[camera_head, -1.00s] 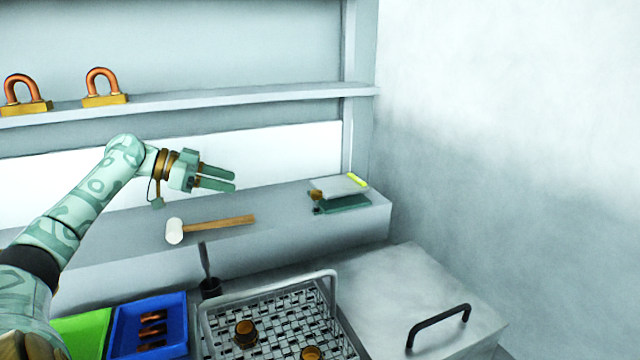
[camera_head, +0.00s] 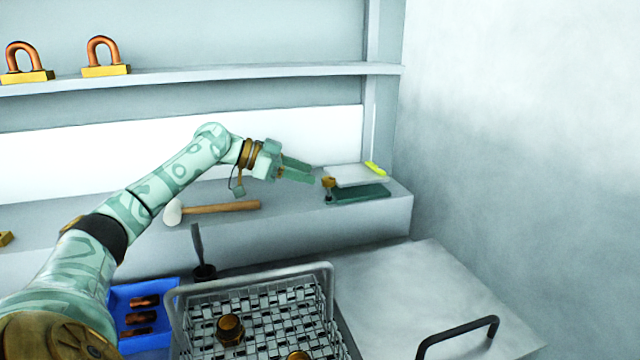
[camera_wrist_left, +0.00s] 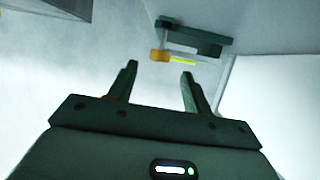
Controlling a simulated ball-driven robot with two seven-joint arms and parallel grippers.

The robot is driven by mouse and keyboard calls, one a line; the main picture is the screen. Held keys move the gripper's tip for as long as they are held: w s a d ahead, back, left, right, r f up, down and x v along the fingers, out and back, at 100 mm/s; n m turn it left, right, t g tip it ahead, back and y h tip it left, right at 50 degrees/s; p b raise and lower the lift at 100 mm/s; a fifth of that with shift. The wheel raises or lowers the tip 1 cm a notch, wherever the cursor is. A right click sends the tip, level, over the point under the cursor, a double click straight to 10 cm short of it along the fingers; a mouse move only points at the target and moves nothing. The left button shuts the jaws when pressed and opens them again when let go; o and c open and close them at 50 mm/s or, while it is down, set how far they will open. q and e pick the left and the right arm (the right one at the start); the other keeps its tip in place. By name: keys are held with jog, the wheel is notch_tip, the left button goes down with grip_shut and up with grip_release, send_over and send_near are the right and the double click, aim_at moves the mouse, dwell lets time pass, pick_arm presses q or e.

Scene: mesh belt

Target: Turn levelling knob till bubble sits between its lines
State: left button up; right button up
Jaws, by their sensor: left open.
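The levelling device stands on the right end of the ledge: a pale tilting plate (camera_head: 352,175) above a dark green base (camera_head: 358,194). A brass knob (camera_head: 328,182) is on its left side; in the left wrist view the knob (camera_wrist_left: 160,56) shows just beyond the fingertips. A yellow-green vial (camera_head: 375,168) lies along the plate's right edge; it also shows in the wrist view (camera_wrist_left: 184,62). The bubble and its lines are too small to make out. My left gripper (camera_head: 312,174) is open and empty, a little left of the knob, apparently not touching it.
A mallet (camera_head: 215,208) lies on the ledge below my left arm. A wire basket (camera_head: 180,318) with brown round parts and a blue tray (camera_head: 120,295) stand in front. Horseshoe-shaped pieces (camera_head: 105,58) sit on the upper shelf. A black handle (camera_head: 460,335) is at the lower right.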

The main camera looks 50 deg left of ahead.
aim_at(324, 179)
pick_arm(q)
jog(key=x, duration=0.4)
pick_arm(e)
jog(key=shift+s+d+f, duration=0.15)
jog(key=shift+s+f, duration=0.05)
jog(key=shift+f, duration=0.2)
